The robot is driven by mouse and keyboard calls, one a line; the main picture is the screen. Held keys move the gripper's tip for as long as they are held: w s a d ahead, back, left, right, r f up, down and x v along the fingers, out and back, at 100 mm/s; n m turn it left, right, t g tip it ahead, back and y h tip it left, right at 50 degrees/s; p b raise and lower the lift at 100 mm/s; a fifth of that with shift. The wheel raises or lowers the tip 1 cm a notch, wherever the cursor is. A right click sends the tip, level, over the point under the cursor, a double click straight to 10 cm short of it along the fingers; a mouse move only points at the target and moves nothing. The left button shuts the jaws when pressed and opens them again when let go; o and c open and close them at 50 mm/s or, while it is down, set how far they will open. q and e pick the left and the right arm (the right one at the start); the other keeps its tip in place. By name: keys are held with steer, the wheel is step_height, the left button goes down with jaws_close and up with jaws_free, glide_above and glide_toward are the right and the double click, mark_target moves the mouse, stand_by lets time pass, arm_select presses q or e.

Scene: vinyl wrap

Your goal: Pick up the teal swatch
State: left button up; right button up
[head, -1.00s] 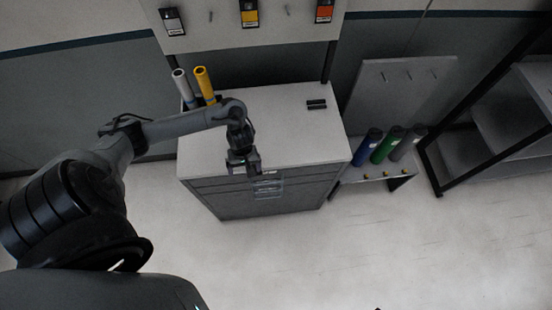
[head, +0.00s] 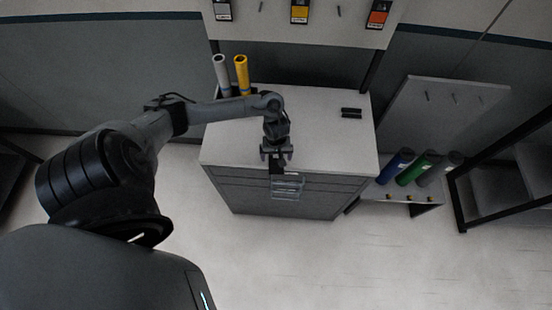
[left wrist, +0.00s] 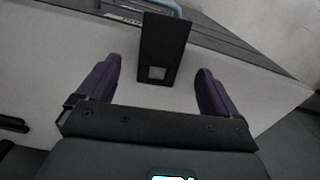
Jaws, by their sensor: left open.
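My left gripper (head: 277,157) is at the top front edge of the grey cabinet (head: 325,150), pointing down. In the left wrist view its two fingers (left wrist: 158,72) are open and apart. A flat black card (left wrist: 164,40) with a small pale square near its end lies between the fingers in that view, with clear gaps on both sides. A dark piece at the cabinet front, just below the gripper in the head view (head: 284,181), looks like the same card. No teal face shows on it, so I cannot tell its colour. My right gripper is not in view.
Grey and yellow rolls (head: 241,76) stand at the cabinet's back left. Small black blocks (head: 351,113) lie on its top at right. Several swatches, one yellow (head: 299,12), hang on the wall board. Blue, green (head: 416,167) and grey rolls lean on a low rack at right.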

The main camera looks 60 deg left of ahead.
mark_target(276, 163)
arm_select(q)
steer(key=shift+s+f+b, duration=0.1)
steer(key=shift+f+b, duration=0.25)
steer(key=shift+f, duration=1.65)
steer(key=c, duration=1.1)
